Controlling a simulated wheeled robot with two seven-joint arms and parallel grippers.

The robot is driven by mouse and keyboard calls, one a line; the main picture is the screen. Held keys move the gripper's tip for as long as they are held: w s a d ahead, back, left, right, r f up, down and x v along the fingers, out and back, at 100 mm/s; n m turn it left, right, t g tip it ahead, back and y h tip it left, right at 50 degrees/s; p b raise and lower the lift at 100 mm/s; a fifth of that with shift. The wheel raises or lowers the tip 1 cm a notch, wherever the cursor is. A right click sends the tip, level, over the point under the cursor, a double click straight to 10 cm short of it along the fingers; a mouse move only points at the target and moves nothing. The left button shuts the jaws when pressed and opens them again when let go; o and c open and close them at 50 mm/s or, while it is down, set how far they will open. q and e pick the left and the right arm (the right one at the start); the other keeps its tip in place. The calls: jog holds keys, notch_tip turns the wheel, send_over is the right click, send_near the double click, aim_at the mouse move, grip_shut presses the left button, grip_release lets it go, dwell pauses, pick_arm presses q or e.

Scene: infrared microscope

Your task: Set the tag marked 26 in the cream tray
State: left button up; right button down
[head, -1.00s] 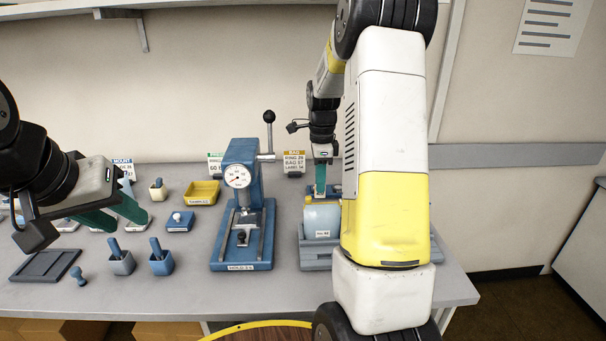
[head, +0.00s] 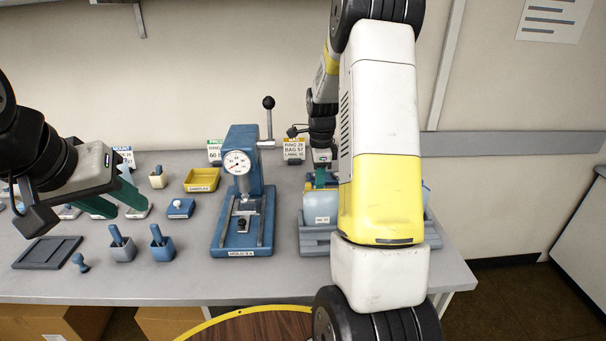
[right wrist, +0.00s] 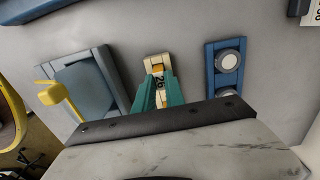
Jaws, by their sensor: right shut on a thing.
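The tag marked 26 (right wrist: 159,82) is orange with dark digits and sits between the teal fingers of my right gripper (right wrist: 160,90), which is shut on it. The narrow cream tray (right wrist: 156,59) lies right at the fingertips in the right wrist view, with the tag over it. I cannot tell whether the tag touches the tray floor. In the head view my right gripper (head: 320,178) is low behind the bin, and the tray there is mostly hidden. My left gripper (head: 115,200) is open and empty above the left part of the bench.
A blue holder with two round pale pieces (right wrist: 226,68) lies right of the tray. A grey-blue bin (right wrist: 82,82) is close on the left; it also shows in the head view (head: 313,241). The blue gauge press (head: 241,190) stands left of my right arm.

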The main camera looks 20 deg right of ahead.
jog(key=shift+f, duration=0.15)
dwell(0.7)
jog(key=c, duration=0.9)
grip_release()
jog(key=shift+r, duration=3)
jog(key=shift+a+r, duration=0.1)
